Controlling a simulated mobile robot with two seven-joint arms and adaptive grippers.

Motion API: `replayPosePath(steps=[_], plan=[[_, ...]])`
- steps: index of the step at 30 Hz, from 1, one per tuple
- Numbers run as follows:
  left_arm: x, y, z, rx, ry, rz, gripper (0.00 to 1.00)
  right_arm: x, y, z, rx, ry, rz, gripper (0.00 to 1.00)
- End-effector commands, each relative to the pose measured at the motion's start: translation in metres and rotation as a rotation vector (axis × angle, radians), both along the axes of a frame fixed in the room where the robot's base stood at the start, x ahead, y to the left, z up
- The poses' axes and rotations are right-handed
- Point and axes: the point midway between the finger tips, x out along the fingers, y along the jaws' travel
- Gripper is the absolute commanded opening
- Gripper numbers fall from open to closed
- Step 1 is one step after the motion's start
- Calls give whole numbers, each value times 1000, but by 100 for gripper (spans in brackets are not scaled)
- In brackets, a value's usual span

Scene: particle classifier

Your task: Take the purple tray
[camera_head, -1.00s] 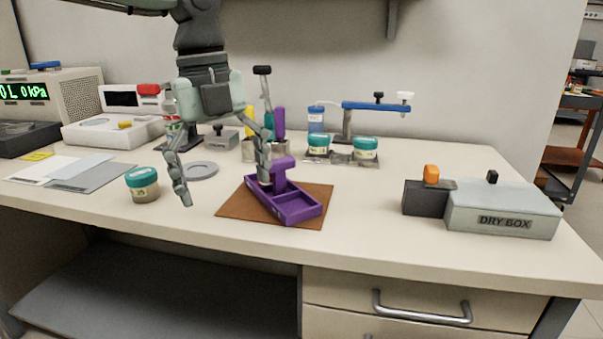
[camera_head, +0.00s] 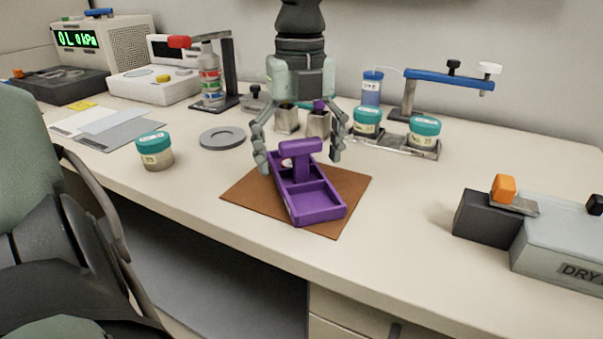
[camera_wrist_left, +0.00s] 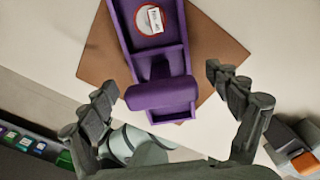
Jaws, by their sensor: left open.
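The purple tray (camera_head: 315,212) lies on a brown mat (camera_head: 350,185) on the bench. It has compartments and an upright T-shaped handle (camera_head: 300,146). My left gripper (camera_head: 300,158) comes down from above at the tray's far end, with its fingers spread on either side of the handle. In the left wrist view the open left gripper (camera_wrist_left: 160,80) has the handle (camera_wrist_left: 163,94) between its fingers, with gaps on both sides. A small round piece with a red rim and a label (camera_wrist_left: 150,19) sits in one tray compartment. My right gripper is not in view.
A teal-lidded jar (camera_head: 154,151) and a grey disc (camera_head: 222,138) stand left of the mat. Two metal cups (camera_head: 318,124) and a stand with teal-lidded jars (camera_head: 424,132) are behind. A dry box (camera_head: 560,250) is at right. The bench front beside the mat is clear.

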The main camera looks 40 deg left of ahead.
Motion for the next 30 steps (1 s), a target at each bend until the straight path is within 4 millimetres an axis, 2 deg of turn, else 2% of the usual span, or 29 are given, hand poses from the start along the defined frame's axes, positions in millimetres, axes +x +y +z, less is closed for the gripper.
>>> replayPosePath(steps=[4,12,27,30], plan=[[-1,-1,-18,-2,1,-2,90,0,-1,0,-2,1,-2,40],[0,0,-20,0,-1,-1,90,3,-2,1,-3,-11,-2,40],[0,0,-20,0,-1,-1,29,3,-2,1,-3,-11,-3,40],[0,0,-20,0,-2,-1,27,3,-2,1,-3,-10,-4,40]])
